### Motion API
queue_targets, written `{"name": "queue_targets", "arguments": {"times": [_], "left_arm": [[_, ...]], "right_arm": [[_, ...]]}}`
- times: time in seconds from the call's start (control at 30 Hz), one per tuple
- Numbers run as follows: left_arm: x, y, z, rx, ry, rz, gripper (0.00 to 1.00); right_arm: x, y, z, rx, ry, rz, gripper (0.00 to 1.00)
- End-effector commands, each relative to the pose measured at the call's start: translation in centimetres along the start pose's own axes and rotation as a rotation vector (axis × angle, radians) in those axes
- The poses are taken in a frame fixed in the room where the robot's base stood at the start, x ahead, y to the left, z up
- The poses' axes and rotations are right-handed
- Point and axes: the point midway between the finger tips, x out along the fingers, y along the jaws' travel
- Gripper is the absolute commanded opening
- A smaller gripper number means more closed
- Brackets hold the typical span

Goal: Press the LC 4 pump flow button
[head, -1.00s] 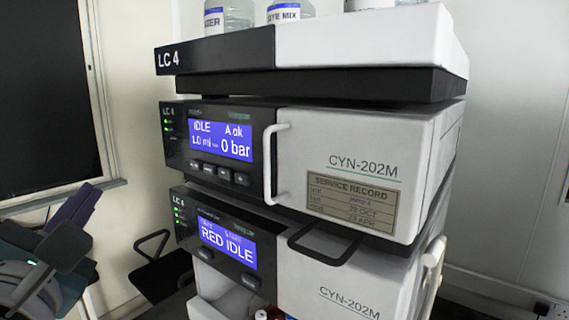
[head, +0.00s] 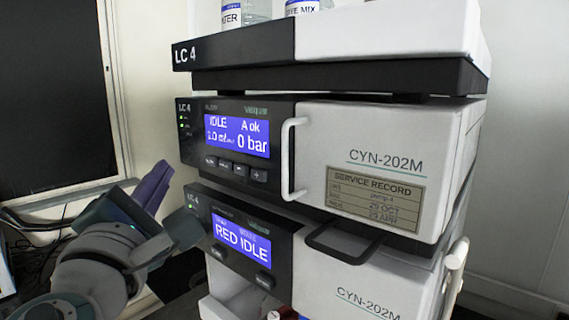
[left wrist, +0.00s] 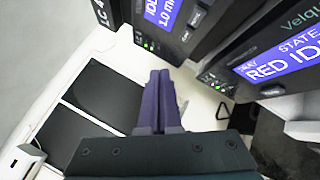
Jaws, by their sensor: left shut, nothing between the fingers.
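The LC 4 stack stands in the middle of the head view. Its upper unit (head: 385,140) has a blue display (head: 237,136) reading IDLE, 1.0 ml, A ok and 0 bar. A row of several small dark buttons (head: 234,168) sits below that display; their labels are too small to read. My left gripper (head: 161,170) is left of the stack, apart from it, its purple fingers pointing up. In the left wrist view the purple fingers (left wrist: 160,76) are together and empty, with the unit fronts beyond them. My right gripper is not in view.
A lower unit (head: 350,270) has a display (head: 241,238) reading RED IDLE. A white vertical handle (head: 287,160) and a black loop handle (head: 345,243) stick out. Bottles (head: 245,14) stand on top. A dark panel (head: 50,90) is on the left wall.

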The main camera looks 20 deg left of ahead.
Motion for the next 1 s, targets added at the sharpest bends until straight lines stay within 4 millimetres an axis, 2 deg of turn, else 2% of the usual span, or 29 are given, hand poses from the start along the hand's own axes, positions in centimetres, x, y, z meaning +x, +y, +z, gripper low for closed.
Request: {"name": "queue_targets", "arguments": {"times": [0.2, 0.4, 1.0], "left_arm": [[1.9, -1.5, 1.4, -0.002, -0.001, 0.000, 0.00], [2.9, -2.1, 2.1, -0.001, 0.000, -0.001, 0.00], [3.0, -2.2, 2.2, -0.001, -0.001, -0.001, 0.00]], "right_arm": [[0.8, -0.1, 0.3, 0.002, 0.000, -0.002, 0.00], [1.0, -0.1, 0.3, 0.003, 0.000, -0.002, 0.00], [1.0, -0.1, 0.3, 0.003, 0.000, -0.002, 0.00]]}}
